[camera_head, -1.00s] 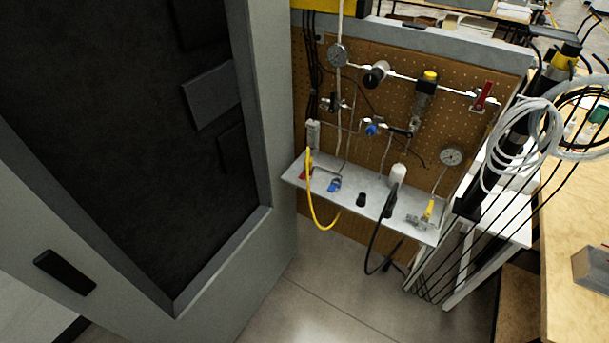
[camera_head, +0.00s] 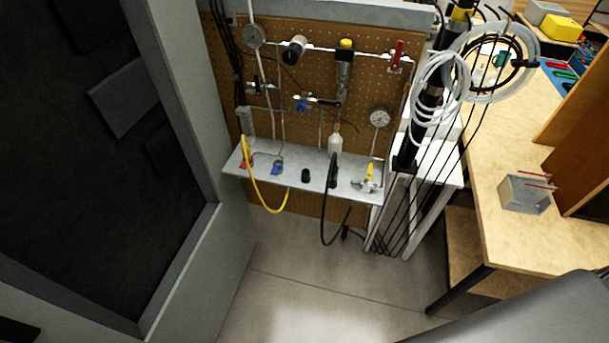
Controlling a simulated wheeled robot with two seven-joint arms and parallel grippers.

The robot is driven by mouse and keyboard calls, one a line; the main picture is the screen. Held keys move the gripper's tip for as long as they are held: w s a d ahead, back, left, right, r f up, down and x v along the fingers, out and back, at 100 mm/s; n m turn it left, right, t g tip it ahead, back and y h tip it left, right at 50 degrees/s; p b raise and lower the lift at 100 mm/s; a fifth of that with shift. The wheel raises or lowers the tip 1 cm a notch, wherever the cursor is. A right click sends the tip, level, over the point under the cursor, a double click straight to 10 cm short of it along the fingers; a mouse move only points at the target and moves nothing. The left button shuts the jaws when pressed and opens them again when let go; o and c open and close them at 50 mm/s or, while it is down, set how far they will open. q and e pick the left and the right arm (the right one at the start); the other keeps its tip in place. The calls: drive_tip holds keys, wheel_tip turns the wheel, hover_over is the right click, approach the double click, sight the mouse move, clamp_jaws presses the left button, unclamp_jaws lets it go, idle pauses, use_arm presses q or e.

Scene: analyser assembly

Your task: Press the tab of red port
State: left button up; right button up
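A small red port (camera_head: 246,163) sits at the left end of a grey metal shelf (camera_head: 318,162) on the pegboard panel. A yellow hose (camera_head: 254,190) passes right beside it and hangs below the shelf; I cannot tell whether it joins the red port. The red port's tab is too small to make out. A blue port (camera_head: 278,168) is to its right, then a black fitting (camera_head: 305,176) and a yellow fitting (camera_head: 369,172). Neither of my grippers shows in the view.
A pegboard (camera_head: 290,80) with gauges, pipes and a red-handled valve (camera_head: 396,56) rises behind the shelf. A large grey cabinet (camera_head: 190,240) fills the left. Coiled white tubing (camera_head: 440,85) hangs at right. A wooden table (camera_head: 500,200) holds a metal box (camera_head: 525,195). Floor before the shelf is clear.

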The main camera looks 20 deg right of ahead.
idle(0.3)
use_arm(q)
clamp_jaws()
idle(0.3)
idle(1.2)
